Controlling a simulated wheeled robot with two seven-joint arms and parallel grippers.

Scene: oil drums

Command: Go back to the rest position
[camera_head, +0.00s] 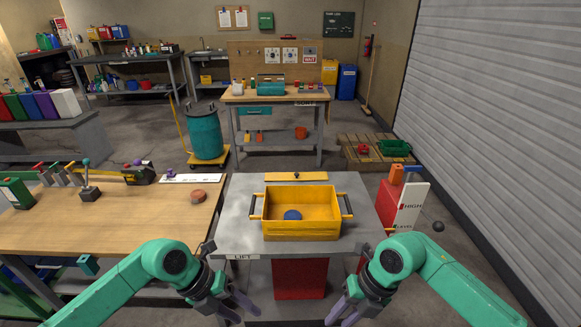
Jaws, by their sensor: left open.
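My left gripper (237,309) is at the bottom of the view, just in front of the grey lift table. Its fingers are apart with nothing between them. My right gripper (346,313) is at a mirrored place to the right of the middle. Its fingers also look apart and empty. Both grippers point inward and are clear of the yellow crate (301,231), which stands on the lift table (240,205). A round blue thing (292,215) lies inside the crate.
A wooden workbench (130,225) with tools and a reddish disc (198,196) stands close on the left. A red and white level stand (402,205) is at the right of the lift table. A teal drum (205,132) and another bench (275,97) stand farther back.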

